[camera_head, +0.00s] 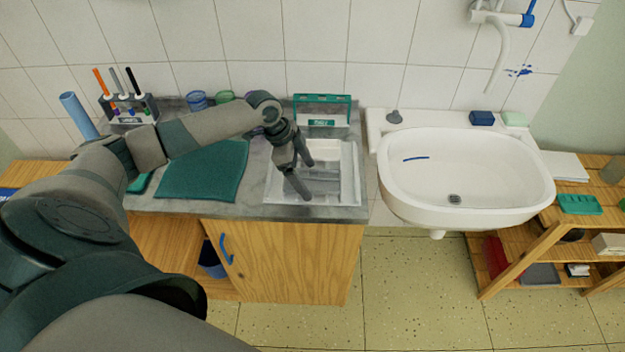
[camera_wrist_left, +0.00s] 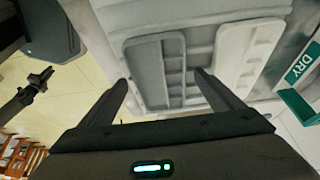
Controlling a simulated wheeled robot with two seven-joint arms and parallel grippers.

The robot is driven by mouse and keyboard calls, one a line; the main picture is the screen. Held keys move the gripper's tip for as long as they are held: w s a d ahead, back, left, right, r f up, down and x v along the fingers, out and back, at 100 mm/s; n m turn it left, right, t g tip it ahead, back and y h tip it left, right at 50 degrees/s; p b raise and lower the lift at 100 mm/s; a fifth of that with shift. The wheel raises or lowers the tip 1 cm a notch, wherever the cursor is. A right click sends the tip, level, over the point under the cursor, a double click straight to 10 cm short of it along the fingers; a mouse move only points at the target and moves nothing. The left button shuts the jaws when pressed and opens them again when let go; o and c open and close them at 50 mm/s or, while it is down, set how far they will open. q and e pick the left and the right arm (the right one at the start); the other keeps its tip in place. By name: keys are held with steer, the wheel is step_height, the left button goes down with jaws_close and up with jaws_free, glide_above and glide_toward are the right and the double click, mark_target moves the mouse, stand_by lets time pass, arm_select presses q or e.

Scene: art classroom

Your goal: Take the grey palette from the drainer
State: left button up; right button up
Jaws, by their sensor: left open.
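The white drainer (camera_head: 355,172) sits sunk in the counter left of the basin. In the left wrist view the grey palette (camera_wrist_left: 153,58), with small wells, stands tilted in it beside a white palette (camera_wrist_left: 250,42). My left gripper (camera_head: 304,180) is over the drainer, fingers pointing down. Its open fingers (camera_wrist_left: 163,78) show in the left wrist view with the grey palette's lower part between and beyond them; I cannot tell if they touch it. In the head view the arm partly hides the palettes. A dark, gripper-like part, seemingly my right gripper (camera_wrist_left: 36,88), shows small at the wrist view's left.
The white basin (camera_head: 470,170) is to the right, with a shelf (camera_head: 540,235) beyond.

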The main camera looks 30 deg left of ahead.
mark_target(307, 182)
arm_select(q)
steer(key=shift+c, duration=0.6)
steer(key=c, duration=1)
steer(key=shift+c, duration=0.2)
steer(key=shift+r, duration=0.1)
steer(key=shift+r+b, duration=0.5)
steer(key=shift+r, duration=0.3)
step_height(307, 182, up, 2)
steer(key=shift+d+r+b, duration=0.15)
steer(key=shift+r+b, duration=0.1)
steer(key=shift+b, duration=0.3)
steer(key=s+d+r+b, duration=0.2)
steer(key=d+r, duration=0.4)
steer(key=d, duration=0.5)
steer(key=shift+r, duration=0.4)
steer(key=shift+s, duration=0.1)
